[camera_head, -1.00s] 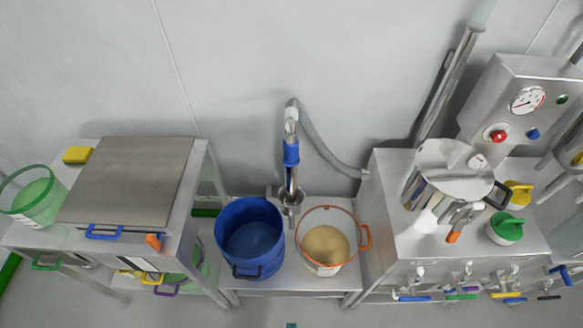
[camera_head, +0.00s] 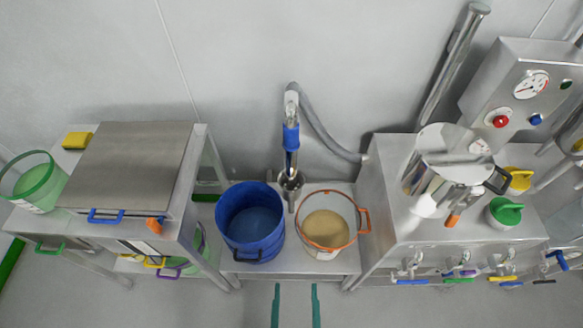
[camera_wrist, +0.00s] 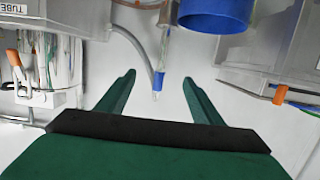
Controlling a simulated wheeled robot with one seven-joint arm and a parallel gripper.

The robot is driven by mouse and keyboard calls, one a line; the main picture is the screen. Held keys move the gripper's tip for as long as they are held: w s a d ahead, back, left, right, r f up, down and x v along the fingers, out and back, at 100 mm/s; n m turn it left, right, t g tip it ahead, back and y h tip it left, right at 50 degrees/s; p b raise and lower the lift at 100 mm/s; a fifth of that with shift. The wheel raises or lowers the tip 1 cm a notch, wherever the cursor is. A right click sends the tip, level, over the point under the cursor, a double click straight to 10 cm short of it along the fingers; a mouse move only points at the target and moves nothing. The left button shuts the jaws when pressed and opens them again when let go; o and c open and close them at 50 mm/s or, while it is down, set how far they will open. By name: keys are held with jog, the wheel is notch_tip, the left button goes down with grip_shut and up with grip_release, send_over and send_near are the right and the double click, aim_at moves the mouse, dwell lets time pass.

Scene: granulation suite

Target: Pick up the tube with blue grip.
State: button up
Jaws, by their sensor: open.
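The tube with blue grip stands upright behind the two tubs in the head view. Its blue grip (camera_head: 291,137) is below a bent metal top with a grey hose, and its lower end sits in a metal holder (camera_head: 290,181). In the wrist view the blue grip (camera_wrist: 159,79) shows small, beyond my fingers and between their tips in the picture. My gripper (camera_head: 296,287) has two green fingers, apart and empty, at the bottom edge of the head view, in front of the bench. It also shows in the wrist view (camera_wrist: 158,78).
A blue tub (camera_head: 250,248) and a clear orange-rimmed tub (camera_head: 334,250) of tan powder stand on the low bench, in front of the tube. A steel cabinet (camera_head: 384,200) with a lidded vessel (camera_head: 428,181) is right. A steel-topped table (camera_head: 133,165) is left.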

jog(key=w+d, duration=0.1)
jog(key=w, duration=0.8)
jog(key=n+t+y, duration=0.2)
jog(key=y, duration=0.1)
send_near(292, 135)
jog(key=w, duration=0.5)
jog(key=w+a, duration=0.1)
jog(key=w, duration=0.3)
jog(key=w+a, duration=0.1)
jog(key=w, duration=0.2)
jog(key=shift+w+f, duration=0.1)
jog(key=shift+w, duration=0.2)
grip_shut()
